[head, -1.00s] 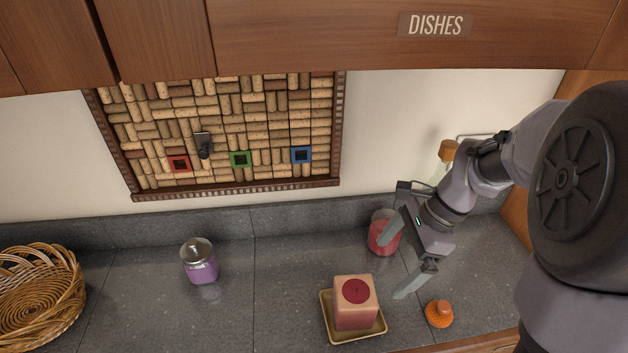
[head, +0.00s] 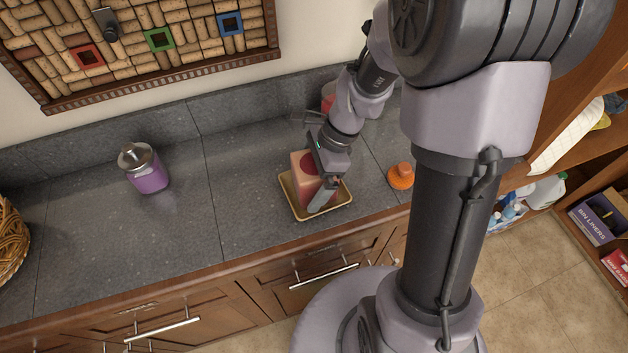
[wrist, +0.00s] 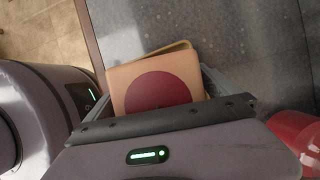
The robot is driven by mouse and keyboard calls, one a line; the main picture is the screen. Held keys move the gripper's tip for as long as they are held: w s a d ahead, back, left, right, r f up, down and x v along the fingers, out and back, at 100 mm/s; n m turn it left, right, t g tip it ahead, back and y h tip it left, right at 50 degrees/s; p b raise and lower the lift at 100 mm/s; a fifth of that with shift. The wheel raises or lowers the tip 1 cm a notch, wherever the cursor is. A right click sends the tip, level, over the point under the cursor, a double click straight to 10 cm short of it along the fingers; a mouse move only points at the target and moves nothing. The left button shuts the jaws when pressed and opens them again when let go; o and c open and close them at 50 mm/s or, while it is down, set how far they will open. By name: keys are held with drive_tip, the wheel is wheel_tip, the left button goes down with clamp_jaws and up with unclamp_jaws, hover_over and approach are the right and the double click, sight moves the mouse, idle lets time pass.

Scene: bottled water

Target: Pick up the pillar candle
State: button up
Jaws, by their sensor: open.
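The pillar candle (head: 304,174) is a square pinkish block with a round dark red top. It stands upright on a shallow tan tray (head: 291,199) on the grey counter. My gripper (head: 318,190) is at the candle, with one finger visible along its front right side; the other finger is hidden in the head view. In the wrist view the candle's top (wrist: 158,90) shows just beyond my gripper (wrist: 160,108), between the fingers, which are partly hidden. The gripper is open. I cannot tell whether a finger touches the candle.
An orange object (head: 401,176) sits right of the tray. A red jar (head: 329,92) stands behind my arm and shows in the wrist view (wrist: 297,138). A purple jar (head: 147,171) stands to the left, with a wicker basket (head: 10,240) at the far left. Counter between is clear.

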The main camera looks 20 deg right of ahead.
drive_tip(key=shift+d+r, duration=0.1)
drive_tip(key=shift+r, duration=0.05)
drive_tip(key=shift+c, duration=0.7)
drive_tip(key=c, duration=1.9)
